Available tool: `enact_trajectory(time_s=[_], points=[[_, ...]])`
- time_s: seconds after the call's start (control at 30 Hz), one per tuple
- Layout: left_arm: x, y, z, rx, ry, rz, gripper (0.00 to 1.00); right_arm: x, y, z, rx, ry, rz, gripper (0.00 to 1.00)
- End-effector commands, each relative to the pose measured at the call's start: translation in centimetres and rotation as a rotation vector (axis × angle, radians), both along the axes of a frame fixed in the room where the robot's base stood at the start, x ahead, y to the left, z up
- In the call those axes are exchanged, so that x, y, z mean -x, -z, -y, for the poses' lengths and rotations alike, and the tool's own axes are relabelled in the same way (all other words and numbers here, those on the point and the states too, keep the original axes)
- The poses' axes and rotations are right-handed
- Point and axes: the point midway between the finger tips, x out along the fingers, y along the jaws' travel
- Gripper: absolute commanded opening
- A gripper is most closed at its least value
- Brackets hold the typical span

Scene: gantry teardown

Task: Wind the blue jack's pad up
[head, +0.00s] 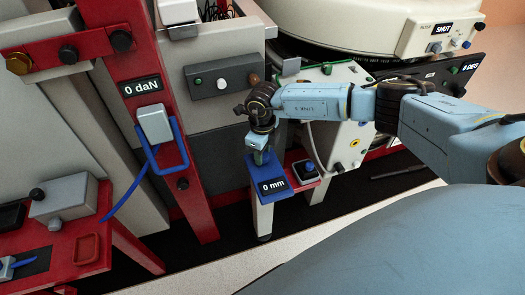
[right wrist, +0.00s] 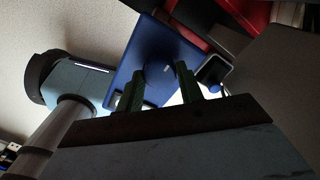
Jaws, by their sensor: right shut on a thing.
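The blue jack (head: 262,182) stands on the floor at the foot of the white and red machine, its label reading "0 mm". Its pad is not clearly distinguishable. My right gripper (head: 258,157) points down onto the jack's top from above. In the right wrist view, the blue jack body (right wrist: 142,48) lies beyond the two green fingers of my right gripper (right wrist: 159,78). They are on either side of a round dark blue knob (right wrist: 160,70) and shut on it; the finger contact is in shadow. My left gripper is out of view.
A red post (head: 145,95) with a "0 daN" label and a blue handle (head: 165,158) stands left of the jack. A small dark box with a button (head: 306,173) sits right of it. A red bench (head: 80,240) is at lower left. Pale floor (head: 225,265) lies clear in front.

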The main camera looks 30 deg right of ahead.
Motion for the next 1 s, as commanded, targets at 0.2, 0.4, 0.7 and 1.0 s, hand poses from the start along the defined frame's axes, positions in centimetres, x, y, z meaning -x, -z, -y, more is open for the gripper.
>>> enact_trajectory(time_s=[0.2,0.4,0.7,1.0], points=[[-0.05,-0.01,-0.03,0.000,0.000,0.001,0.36,-0.11,-0.12,0.01,-0.001,-0.028,0.003,0.14],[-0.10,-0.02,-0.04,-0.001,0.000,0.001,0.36,-0.12,-0.13,0.01,-0.001,-0.031,0.003,0.14],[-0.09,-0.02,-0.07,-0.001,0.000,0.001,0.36,-0.09,-0.11,0.00,-0.001,-0.030,0.003,0.55],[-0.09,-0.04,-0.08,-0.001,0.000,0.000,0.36,-0.04,-0.08,0.00,-0.001,-0.029,0.001,0.59]])
